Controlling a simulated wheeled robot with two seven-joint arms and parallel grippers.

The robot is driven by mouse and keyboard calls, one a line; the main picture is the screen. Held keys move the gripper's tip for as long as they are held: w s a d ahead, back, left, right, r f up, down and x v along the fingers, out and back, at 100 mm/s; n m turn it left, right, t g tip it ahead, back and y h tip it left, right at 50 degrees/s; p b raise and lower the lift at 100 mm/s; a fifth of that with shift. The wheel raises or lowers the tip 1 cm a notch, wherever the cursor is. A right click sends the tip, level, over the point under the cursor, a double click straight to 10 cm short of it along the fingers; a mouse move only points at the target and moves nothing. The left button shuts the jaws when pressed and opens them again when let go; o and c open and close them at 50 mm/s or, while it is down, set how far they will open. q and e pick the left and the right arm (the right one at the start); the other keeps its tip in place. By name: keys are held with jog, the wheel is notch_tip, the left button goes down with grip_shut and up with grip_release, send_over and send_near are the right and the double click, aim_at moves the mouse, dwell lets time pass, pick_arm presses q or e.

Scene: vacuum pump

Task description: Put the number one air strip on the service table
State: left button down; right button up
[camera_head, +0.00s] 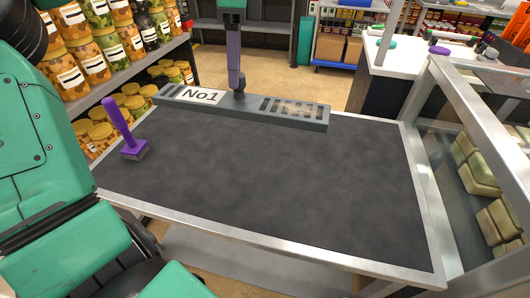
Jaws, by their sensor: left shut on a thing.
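The number one air strip (205,97) is a long grey bar with a white "No1" label at its left end and a patterned panel to the right. It lies along the far edge of the dark-topped service table (280,190); I cannot tell whether it touches the top or hovers just above. My left gripper (232,17), at the top edge, is shut on a purple-handled tool (234,55) whose dark round foot meets the strip near its middle. A second purple tool (118,120) with a grey block head stands at the table's left edge. My right gripper is out of view.
Shelves with jars (95,62) stand at the left, close to the table. A glass-sided case (470,130) adjoins the table's right side. A white counter (425,55) stands behind it. The middle and front of the table top are clear.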

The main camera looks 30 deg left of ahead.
pick_arm(q)
jog(key=f+b, duration=0.1)
jog(key=s+f+b, duration=0.1)
jog(key=f, duration=0.1)
jog(key=shift+f, duration=0.35)
jog(key=b, duration=0.2)
send_over(245, 179)
notch_tip(245, 179, down, 20)
jog(key=shift+a+r, duration=0.1)
jog(key=shift+r, duration=0.05)
jog(key=c, duration=0.5)
grip_release()
jog(key=shift+c, duration=0.2)
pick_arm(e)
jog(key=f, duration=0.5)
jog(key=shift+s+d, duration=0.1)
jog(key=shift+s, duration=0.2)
pick_arm(q)
notch_tip(245, 179, up, 12)
jog(key=shift+w+d, duration=0.3)
jog(key=shift+d, duration=0.05)
jog(key=shift+p, duration=0.3)
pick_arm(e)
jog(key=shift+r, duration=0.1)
